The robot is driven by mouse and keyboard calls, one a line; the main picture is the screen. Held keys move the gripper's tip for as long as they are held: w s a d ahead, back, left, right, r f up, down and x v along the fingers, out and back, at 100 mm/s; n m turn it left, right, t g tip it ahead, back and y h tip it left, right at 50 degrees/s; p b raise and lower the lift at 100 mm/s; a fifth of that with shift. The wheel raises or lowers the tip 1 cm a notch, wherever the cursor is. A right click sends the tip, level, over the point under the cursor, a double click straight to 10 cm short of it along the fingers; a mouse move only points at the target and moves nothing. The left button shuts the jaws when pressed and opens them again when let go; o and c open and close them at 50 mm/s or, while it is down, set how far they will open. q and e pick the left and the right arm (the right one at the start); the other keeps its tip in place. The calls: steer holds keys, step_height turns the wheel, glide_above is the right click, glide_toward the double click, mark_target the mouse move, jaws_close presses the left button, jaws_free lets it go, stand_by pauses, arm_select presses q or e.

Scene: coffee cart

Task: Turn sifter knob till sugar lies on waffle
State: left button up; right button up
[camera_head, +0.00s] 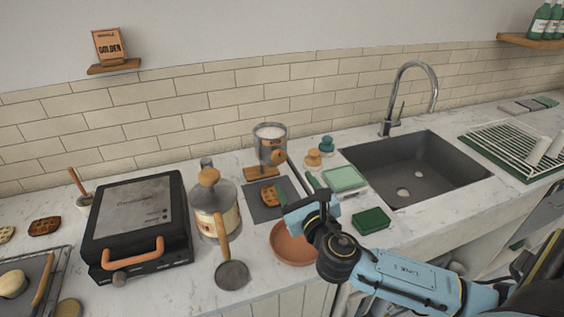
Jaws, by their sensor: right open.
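The sifter (270,134) is a grey metal cup with white sugar in its top, standing at the back of the counter. Its round orange-brown knob (278,157) faces the front right. The waffle (270,194) is golden brown and lies on a dark grey mat (257,213) below and in front of the sifter. I see no clear white on the waffle; it is small in view. My right gripper (301,199) is open, in front and to the right of the waffle, apart from the knob. My left gripper is not in view.
A black waffle iron (137,213) and a canister with a wooden lid (213,199) stand left. A terracotta bowl (290,247) sits partly under my right gripper. A pale green box (344,179), dark green sponge (371,220) and the sink (425,172) lie right.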

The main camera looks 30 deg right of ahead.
mark_target(280, 160)
steer(key=x, duration=0.9)
steer(key=shift+w, duration=0.4)
steer(key=c, duration=1)
